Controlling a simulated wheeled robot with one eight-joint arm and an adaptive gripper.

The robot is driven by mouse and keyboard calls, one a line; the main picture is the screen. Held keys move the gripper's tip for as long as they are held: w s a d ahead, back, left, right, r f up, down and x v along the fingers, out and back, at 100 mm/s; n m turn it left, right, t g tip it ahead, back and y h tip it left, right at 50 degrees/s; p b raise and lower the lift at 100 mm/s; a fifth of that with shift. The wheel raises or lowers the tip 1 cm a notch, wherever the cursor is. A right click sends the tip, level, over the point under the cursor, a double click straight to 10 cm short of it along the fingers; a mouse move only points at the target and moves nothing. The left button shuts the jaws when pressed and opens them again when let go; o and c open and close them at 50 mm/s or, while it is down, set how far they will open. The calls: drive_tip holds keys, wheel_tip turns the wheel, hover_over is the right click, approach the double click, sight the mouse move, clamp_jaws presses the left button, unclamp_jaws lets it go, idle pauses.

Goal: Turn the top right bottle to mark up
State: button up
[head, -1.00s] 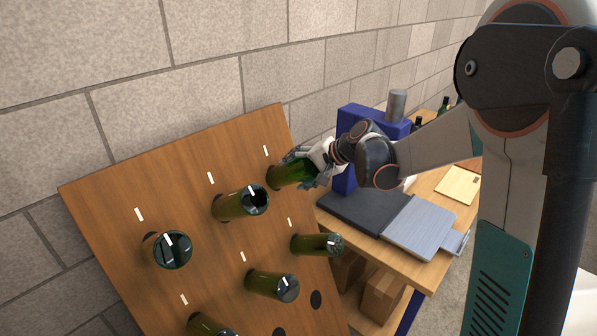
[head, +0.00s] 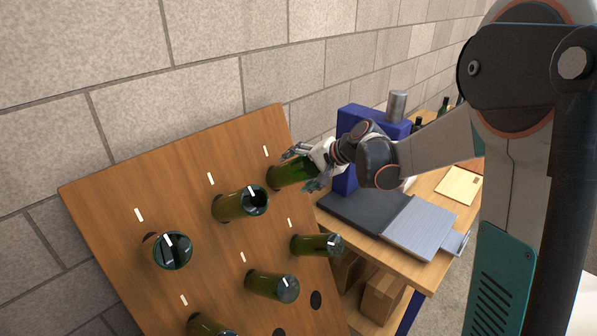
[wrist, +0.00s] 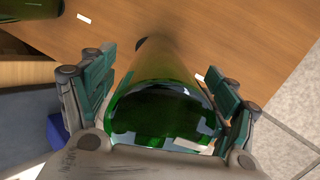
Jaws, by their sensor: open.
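The top right bottle (head: 287,174) is green and sticks out of the wooden board (head: 128,197), neck in its hole. A white dash (head: 266,151) is on the board just above it. My gripper (head: 309,168) is around the bottle's outer end, fingers spread. In the wrist view, the fingers stand on both sides of the bottle (wrist: 165,85). A white mark (wrist: 193,145) shows at the lower right of its base, on the same side as the board dash (wrist: 200,78). My gripper's body partly hides the base, so I cannot tell the exact alignment.
Other green bottles stick out nearby, including the top middle one (head: 232,205) and one below (head: 314,244). A bench (head: 403,268) with a blue block (head: 345,180) and grey plates stands right of the board. An empty hole (head: 316,299) is lower down.

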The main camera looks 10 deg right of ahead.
sight(314, 164)
drive_tip(key=v, duration=1.1)
drive_tip(key=shift+s+d+r, duration=0.2)
drive_tip(key=shift+s+r, duration=0.05)
